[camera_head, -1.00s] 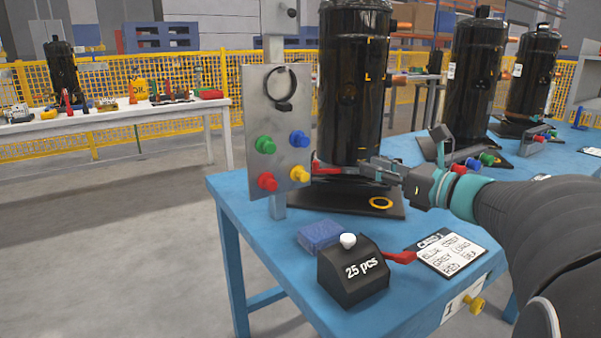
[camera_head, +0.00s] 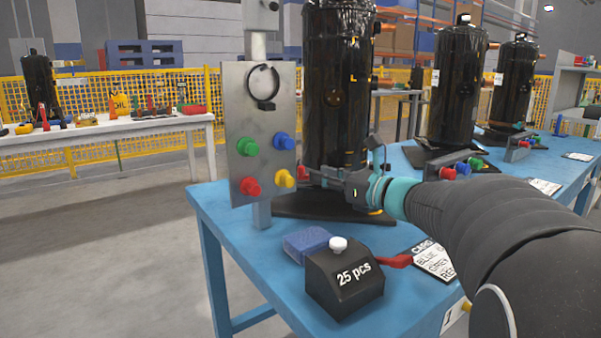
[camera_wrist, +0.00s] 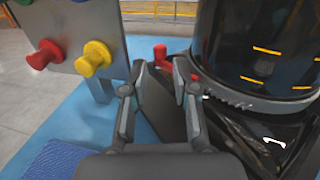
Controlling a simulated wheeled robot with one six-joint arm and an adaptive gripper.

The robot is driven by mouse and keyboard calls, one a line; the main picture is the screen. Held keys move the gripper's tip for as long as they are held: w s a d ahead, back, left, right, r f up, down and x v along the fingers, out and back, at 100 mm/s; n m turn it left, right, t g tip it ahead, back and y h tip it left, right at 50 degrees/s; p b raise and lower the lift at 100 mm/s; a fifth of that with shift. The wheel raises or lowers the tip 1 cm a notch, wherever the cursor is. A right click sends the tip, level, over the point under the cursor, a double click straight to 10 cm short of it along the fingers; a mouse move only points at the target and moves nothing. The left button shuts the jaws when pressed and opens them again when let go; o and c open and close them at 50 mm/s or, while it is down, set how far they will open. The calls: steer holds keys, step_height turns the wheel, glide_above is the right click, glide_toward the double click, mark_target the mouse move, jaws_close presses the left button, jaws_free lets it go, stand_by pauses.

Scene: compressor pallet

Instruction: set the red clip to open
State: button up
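The red clip (camera_head: 303,173) shows as a small red piece at the foot of the nearest black compressor (camera_head: 337,85), just right of the grey button panel. In the wrist view the red clip (camera_wrist: 160,53) stands upright beyond my fingertips, in line with the gap between them. My gripper (camera_head: 318,176) reaches in from the right, low beside the compressor. In the wrist view my gripper (camera_wrist: 160,70) has its fingers apart with nothing held. A grey toothed band (camera_wrist: 245,100) rings the compressor's foot, right of the fingers. The clip's lower part is hidden.
The grey panel (camera_head: 236,115) with red, yellow, green and blue knobs stands close left of my gripper. A blue sponge (camera_head: 307,244) and a black "25 pcs" box (camera_head: 345,280) sit in front on the blue table (camera_head: 225,215). More compressors stand behind right.

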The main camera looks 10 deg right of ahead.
steer(key=shift+x, duration=2.55)
jaws_close()
